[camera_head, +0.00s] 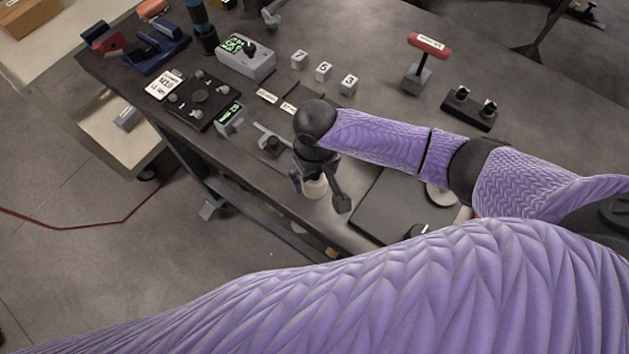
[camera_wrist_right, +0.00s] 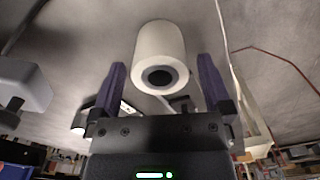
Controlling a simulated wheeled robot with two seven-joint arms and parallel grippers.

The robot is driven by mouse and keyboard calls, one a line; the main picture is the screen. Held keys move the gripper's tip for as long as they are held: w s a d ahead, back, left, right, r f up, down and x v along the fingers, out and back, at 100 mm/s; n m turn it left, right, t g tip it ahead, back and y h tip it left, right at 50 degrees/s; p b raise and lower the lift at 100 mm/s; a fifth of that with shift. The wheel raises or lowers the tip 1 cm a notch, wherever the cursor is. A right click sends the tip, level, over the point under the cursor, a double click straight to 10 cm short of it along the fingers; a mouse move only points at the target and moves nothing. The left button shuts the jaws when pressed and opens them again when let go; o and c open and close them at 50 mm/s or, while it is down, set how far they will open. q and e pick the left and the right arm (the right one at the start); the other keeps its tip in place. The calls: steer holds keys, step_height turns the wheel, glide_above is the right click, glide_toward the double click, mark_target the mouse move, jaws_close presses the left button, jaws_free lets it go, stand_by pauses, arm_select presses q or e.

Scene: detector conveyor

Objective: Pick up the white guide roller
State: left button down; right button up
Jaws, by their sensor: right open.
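The white guide roller (camera_head: 315,188) stands on the dark bench near its front edge, partly hidden by my right gripper. In the right wrist view the roller (camera_wrist_right: 161,45) is a white cylinder with a dark hole in its near end. My right gripper (camera_head: 320,191) is open, with one finger on each side of the roller. In the wrist view a gap shows between the roller and each finger of the gripper (camera_wrist_right: 160,75). My left gripper is not in view.
Left of the gripper are a small lever fixture (camera_head: 270,145) and a green-display box (camera_head: 230,119). Numbered blocks (camera_head: 323,71) stand behind it. A flat dark plate (camera_head: 385,207) lies to the right. A red-handled tool (camera_head: 429,45) stands farther back.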

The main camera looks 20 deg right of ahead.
steer(key=shift+f, duration=0.95)
steer(key=shift+r, duration=0.1)
steer(key=c, duration=1.3)
steer(key=shift+r, duration=0.1)
steer(key=shift+c, duration=0.2)
